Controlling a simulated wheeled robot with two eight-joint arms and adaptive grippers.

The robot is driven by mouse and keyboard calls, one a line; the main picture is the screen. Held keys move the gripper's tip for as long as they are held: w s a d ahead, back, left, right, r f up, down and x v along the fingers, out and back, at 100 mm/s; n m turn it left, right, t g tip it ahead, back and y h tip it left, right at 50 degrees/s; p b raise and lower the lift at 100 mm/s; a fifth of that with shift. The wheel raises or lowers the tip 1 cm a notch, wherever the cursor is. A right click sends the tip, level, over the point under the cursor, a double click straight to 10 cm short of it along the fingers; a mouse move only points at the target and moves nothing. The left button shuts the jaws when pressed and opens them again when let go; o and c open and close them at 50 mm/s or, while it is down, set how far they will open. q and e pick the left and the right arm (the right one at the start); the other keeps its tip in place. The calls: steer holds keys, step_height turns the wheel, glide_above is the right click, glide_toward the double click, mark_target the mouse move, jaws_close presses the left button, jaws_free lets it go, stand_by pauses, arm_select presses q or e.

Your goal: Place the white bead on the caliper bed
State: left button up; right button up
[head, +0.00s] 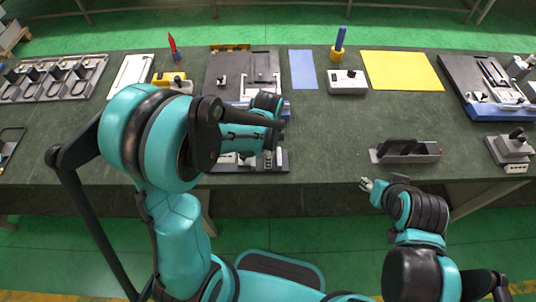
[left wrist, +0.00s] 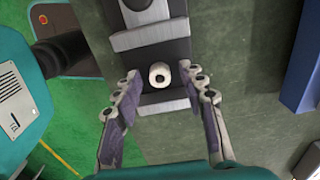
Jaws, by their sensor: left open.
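The white bead (left wrist: 160,75) is a short ring with a dark hole. In the left wrist view it sits on a dark strip with pale metal blocks (left wrist: 143,38) before and behind it. My left gripper (left wrist: 161,84) is open, with one finger on each side of the bead and a gap on both sides. In the head view my left gripper (head: 272,135) is over a dark fixture (head: 280,160) near the table's front edge, and the bead is hidden. I cannot tell for sure which fixture is the caliper bed. My right gripper (head: 367,184) is empty at the front edge; its opening is unclear.
A blue mat (head: 302,70), a yellow mat (head: 402,71) and a white box (head: 347,83) lie farther back. The green table (head: 330,130) is clear in the middle.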

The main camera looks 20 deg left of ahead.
arm_select(q)
step_height(320, 180, up, 12)
steer(key=p, duration=0.4)
steer(key=s+a+r+n+t, duration=0.2)
steer(key=s+r+n+t, duration=0.1)
steer(key=s+n, duration=0.2)
steer(key=s+a+r+n+t, duration=0.2)
steer(key=s+r+n+t, duration=0.2)
steer(key=n, duration=0.5)
steer(key=shift+s+a+n, duration=0.35)
steer(key=shift+s+n, duration=0.05)
steer(key=shift+s, duration=0.25)
arm_select(e)
steer(key=shift+r, duration=2.1)
